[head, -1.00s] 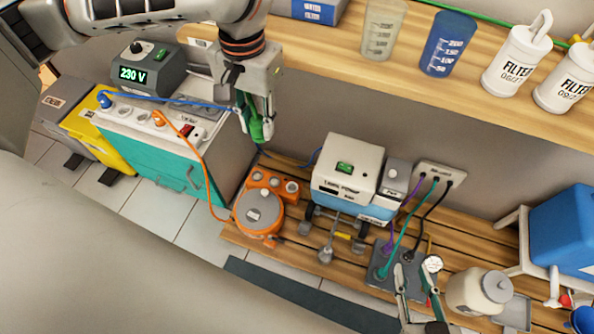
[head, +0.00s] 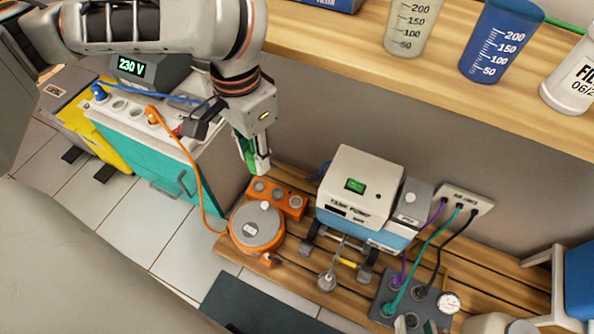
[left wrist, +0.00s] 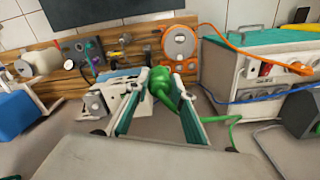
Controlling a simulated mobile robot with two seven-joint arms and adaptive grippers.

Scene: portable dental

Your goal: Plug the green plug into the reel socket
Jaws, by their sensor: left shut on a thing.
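My left gripper (head: 256,160) is shut on the green plug (head: 243,149). Its fingers point down, just above and behind the orange reel's socket block (head: 292,203) in the head view. Grey round sockets show on the block, beside the reel's grey-topped drum (head: 257,228). In the left wrist view the green plug (left wrist: 163,84) sits between the fingertips, its green cable (left wrist: 233,127) trailing to the right. The reel (left wrist: 180,43) lies beyond it there. The plug's front end is hidden, and I cannot tell whether it touches the block. My right gripper does not show.
A white and blue machine (head: 362,198) stands right of the reel on the slatted bench. A panel (head: 384,310) with plugged cables is farther right. The teal cabinet (head: 140,160) with a power strip stands left. A wooden shelf (head: 350,60) with cups is above.

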